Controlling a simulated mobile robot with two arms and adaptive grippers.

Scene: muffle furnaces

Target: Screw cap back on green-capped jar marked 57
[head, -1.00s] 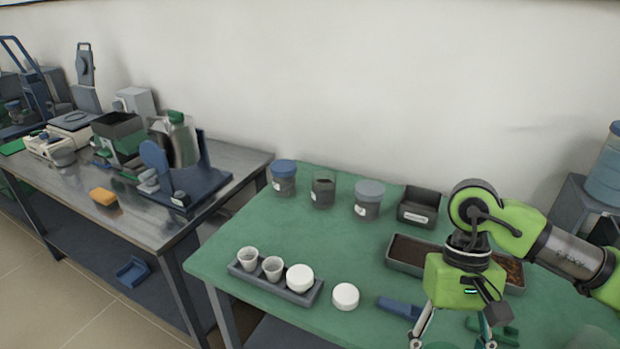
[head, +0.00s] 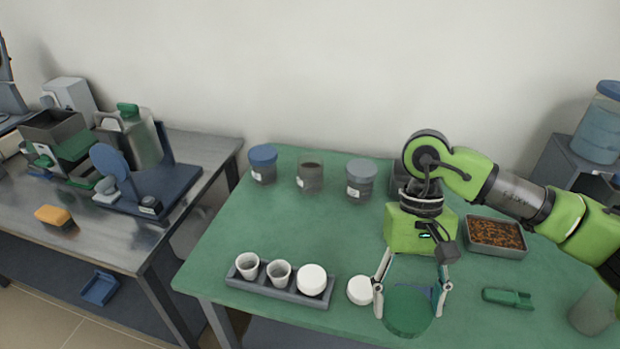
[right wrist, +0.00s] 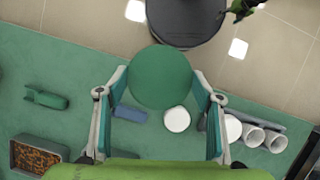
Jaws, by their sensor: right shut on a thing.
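My right gripper (head: 410,306) is shut on a round green cap (head: 408,318) and holds it above the front of the green table. In the right wrist view the cap (right wrist: 160,77) sits between the two fingertips. An open jar with dark contents (head: 311,175) stands upright in the back row, between a blue-capped jar (head: 263,165) and a grey-capped jar (head: 360,180). The held cap is well in front of the open jar and apart from it. The open jar has a pale label, too small to read. My left gripper is not seen.
A grey rack (head: 255,286) with white crucibles stands at the front left, beside a loose white lid (head: 360,290). A tray of brown granules (head: 495,235) and a green tool (head: 507,298) lie right. The middle of the table (head: 320,230) is clear.

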